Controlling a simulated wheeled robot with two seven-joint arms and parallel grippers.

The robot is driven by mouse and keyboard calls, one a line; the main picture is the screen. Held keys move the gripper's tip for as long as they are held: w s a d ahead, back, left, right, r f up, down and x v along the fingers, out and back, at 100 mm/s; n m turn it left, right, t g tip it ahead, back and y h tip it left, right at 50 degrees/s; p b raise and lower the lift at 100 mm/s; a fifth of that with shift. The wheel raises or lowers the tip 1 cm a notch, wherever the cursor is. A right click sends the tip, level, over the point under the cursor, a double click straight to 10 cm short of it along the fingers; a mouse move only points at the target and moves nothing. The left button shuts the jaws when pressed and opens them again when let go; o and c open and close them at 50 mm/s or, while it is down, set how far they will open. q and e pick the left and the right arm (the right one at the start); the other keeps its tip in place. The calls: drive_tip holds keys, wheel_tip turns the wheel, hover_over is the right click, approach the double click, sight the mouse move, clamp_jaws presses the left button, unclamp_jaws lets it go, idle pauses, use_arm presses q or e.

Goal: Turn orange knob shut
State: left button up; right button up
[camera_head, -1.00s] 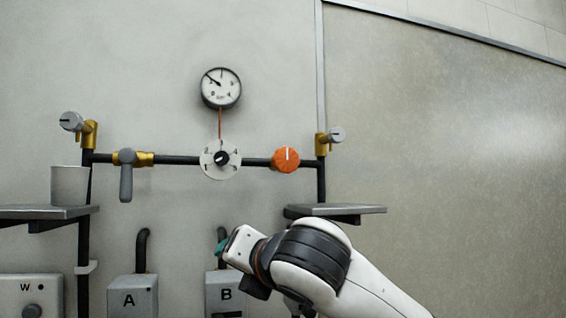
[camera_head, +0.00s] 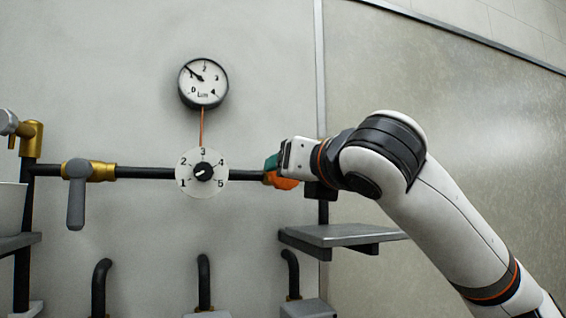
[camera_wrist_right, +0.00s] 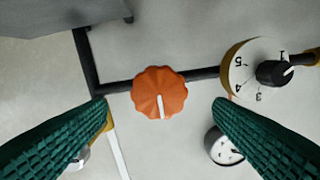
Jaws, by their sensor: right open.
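The orange knob (camera_head: 284,182) sits on the black pipe, mostly hidden behind my right gripper (camera_head: 272,166) in the head view. In the right wrist view the whole orange knob (camera_wrist_right: 160,92) shows, with a white mark on its face pointing to the lower edge of that picture. My right gripper (camera_wrist_right: 160,112) is open, its two green ridged fingers apart on either side of the knob's line. The fingers do not visibly touch the knob; the remaining gap in depth is hard to tell. My left gripper is not in view.
A numbered dial with a black knob (camera_head: 203,172) is left of the orange knob, below a gauge (camera_head: 203,83). A grey lever valve (camera_head: 77,193) is farther left. A grey shelf (camera_head: 345,234) juts out below my right arm.

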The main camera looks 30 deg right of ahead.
sight(279, 183)
drive_tip(key=p+x, duration=0.1)
drive_tip(key=x, duration=0.4)
drive_tip(key=p+x, duration=0.1)
drive_tip(key=x, duration=0.2)
drive_tip(key=shift+w+f+p, duration=0.1)
drive_tip(key=shift+f+p, duration=0.2)
drive_tip(key=shift+p, duration=0.05)
drive_tip(key=shift+d, duration=0.1)
drive_tip(key=shift+w, duration=0.1)
drive_tip(key=shift+c, duration=1.4)
drive_tip(key=c, duration=0.7)
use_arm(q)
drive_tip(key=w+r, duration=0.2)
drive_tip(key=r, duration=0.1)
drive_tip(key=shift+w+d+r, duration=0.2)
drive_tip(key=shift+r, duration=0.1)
use_arm(e)
drive_tip(key=shift+f, duration=0.1)
